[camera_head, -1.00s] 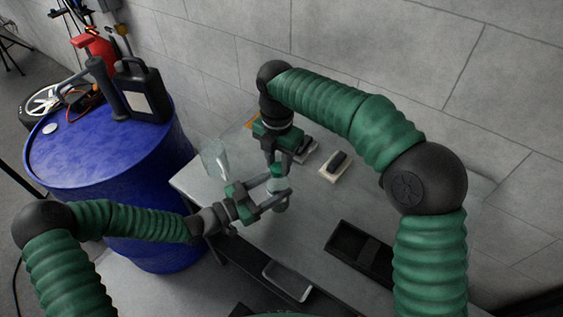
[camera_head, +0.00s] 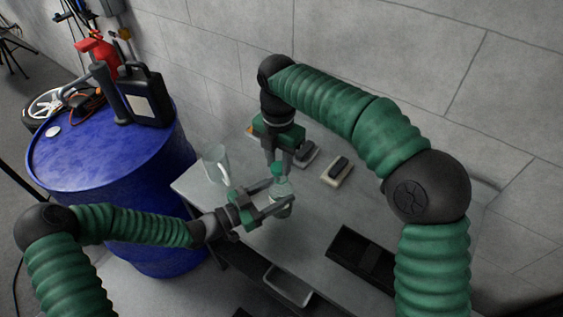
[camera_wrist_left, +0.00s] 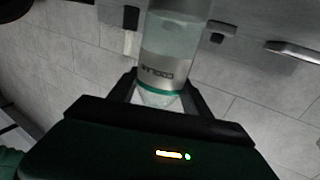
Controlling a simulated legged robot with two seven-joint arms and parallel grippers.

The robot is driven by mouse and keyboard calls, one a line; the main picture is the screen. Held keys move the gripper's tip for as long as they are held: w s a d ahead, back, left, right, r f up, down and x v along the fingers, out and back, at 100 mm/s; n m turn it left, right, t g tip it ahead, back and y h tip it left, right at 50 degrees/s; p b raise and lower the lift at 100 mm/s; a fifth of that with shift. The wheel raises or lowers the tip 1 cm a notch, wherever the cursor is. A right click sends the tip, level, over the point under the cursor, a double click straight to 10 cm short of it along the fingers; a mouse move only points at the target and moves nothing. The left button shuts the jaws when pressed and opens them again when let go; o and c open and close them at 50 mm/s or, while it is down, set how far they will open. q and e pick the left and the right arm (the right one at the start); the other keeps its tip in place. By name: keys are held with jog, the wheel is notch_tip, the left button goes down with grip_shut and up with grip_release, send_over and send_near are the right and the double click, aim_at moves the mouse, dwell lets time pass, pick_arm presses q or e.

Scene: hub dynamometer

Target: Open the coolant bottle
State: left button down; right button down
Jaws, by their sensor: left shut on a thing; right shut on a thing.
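The coolant bottle (camera_head: 282,188) is a small clear bottle with a green cap (camera_head: 278,169). It stands about upright above the table in the head view. My left gripper (camera_head: 281,203) is shut around its body from the left. The bottle (camera_wrist_left: 172,50) also shows large in the left wrist view, with a grey lettered band and a teal line, between the dark left fingers. My right gripper (camera_head: 278,160) points down from above and is shut on the green cap. The fingers partly hide the cap, and I cannot tell whether it is apart from the neck.
A clear jug (camera_head: 216,164) stands on the grey table (camera_head: 313,218), left of the grippers. A black tray (camera_head: 362,257) is at front right. A blue drum (camera_head: 110,160) stands left.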

aim_at(279, 166)
jog(key=shift+r, duration=0.1)
pick_arm(q)
jog(key=shift+r, duration=0.1)
pick_arm(e)
jog(key=shift+r, duration=1.9)
pick_arm(q)
jog(key=shift+c, duration=2)
grip_release()
jog(key=shift+a, duration=0.1)
